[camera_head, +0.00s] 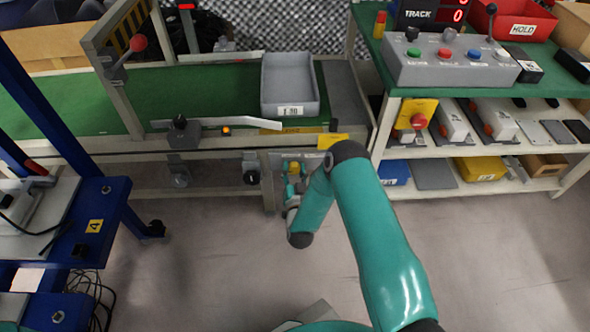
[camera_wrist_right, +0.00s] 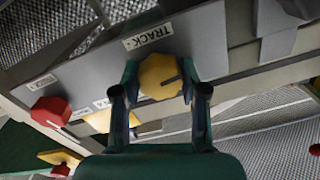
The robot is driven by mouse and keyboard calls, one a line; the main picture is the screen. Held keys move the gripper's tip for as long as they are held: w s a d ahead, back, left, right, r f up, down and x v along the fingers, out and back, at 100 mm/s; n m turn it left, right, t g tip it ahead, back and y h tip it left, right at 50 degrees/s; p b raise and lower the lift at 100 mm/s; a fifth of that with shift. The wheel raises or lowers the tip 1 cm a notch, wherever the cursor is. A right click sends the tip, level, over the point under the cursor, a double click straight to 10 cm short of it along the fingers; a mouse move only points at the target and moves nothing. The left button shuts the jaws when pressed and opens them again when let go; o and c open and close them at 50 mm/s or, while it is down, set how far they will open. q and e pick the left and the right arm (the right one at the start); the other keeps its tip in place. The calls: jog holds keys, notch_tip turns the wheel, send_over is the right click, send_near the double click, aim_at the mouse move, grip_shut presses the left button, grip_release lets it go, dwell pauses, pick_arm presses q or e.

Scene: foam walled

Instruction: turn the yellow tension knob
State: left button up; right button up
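The yellow tension knob (camera_wrist_right: 160,76) is on a grey panel under the label TRACK in the right wrist view, with a dark mark on its face. It shows small in the head view (camera_head: 294,168), on the front of the conveyor frame. My right gripper (camera_wrist_right: 159,80) has one finger on each side of the knob, and both fingertips appear to touch its edges. In the head view my right gripper (camera_head: 292,188) is partly hidden by my teal arm. My left gripper is in neither view.
A red knob (camera_wrist_right: 50,110) is beside the yellow one on the panel. A black knob (camera_head: 250,177) is left of my right gripper. A grey bin (camera_head: 290,110) stands on the green conveyor. A shelf unit (camera_head: 520,184) is at the right.

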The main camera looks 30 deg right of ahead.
jog(key=shift+c, duration=1.1)
jog(key=shift+s+d, duration=0.1)
jog(key=shift+d, duration=0.1)
jog(key=shift+m, duration=0.5)
jog(key=m+b, duration=0.1)
jog(key=m, duration=0.2)
jog(key=shift+f+m, duration=0.15)
jog(key=shift+m, duration=0.15)
jog(key=m, duration=0.4)
jog(key=shift+m+b, duration=0.3)
jog(key=shift+b, duration=0.1)
jog(key=m+b, duration=0.1)
jog(key=m, duration=0.3)
jog(key=shift+m+h, duration=0.3)
jog(key=shift+m, duration=0.1)
jog(key=shift+s+f+m+b, duration=0.1)
jog(key=shift+m+b, duration=0.25)
jog(key=shift+m, duration=1.85)
